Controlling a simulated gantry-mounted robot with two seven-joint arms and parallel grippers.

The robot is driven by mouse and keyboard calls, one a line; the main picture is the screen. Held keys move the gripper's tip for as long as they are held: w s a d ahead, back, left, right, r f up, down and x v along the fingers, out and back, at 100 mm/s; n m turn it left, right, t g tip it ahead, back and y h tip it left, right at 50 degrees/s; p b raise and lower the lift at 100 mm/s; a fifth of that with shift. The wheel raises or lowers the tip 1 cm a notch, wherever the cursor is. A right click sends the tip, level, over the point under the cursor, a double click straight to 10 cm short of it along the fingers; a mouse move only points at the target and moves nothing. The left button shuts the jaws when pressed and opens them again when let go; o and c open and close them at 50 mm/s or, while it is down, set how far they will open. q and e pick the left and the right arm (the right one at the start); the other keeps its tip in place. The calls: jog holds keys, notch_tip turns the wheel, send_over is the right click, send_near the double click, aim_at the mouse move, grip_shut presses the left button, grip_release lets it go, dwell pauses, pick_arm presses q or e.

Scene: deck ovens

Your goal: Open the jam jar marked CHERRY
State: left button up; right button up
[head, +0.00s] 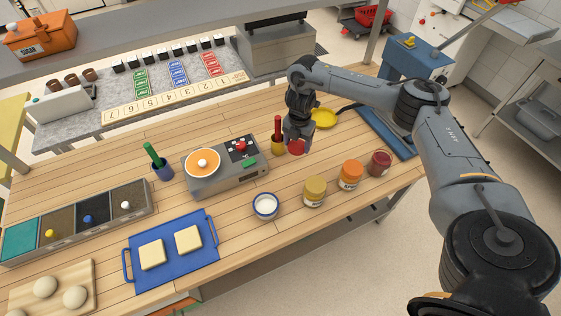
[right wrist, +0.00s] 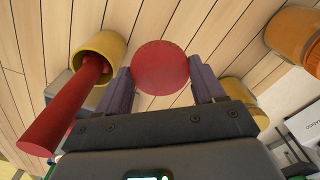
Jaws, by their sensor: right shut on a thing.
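My right gripper (head: 297,140) is shut on a red round lid (head: 296,147), low over the counter beside the yellow pot. In the right wrist view the lid (right wrist: 160,67) sits between the two fingertips (right wrist: 162,82), with bare planks around it. I cannot tell whether it touches the counter. A dark red jar (head: 379,163) stands at the right of the jar row; its top looks dark and lidless. An orange-lidded jar (head: 350,175) and a yellow-lidded jar (head: 315,191) stand to its left. The labels are too small to read surely. My left gripper is out of view.
A yellow pot with a red-handled tool (head: 278,135) stands close left of my gripper. A hotplate (head: 225,170) is further left. A white bowl (head: 265,206) and a blue tray (head: 170,270) lie in front. A yellow pan (head: 324,118) is behind. Bare planks lie between gripper and jars.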

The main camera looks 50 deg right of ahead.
send_over(283, 165)
notch_tip(283, 165, down, 3)
jog(key=shift+f+b, duration=0.1)
jog(key=shift+b, duration=0.35)
jog(key=shift+f+b, duration=0.3)
jog(key=shift+f, duration=0.15)
jog(key=shift+f+b, duration=0.3)
jog(key=shift+f, duration=1.2)
jog(key=shift+f, duration=0.15)
jog(key=o, duration=1.2)
jog(key=shift+c, duration=0.2)
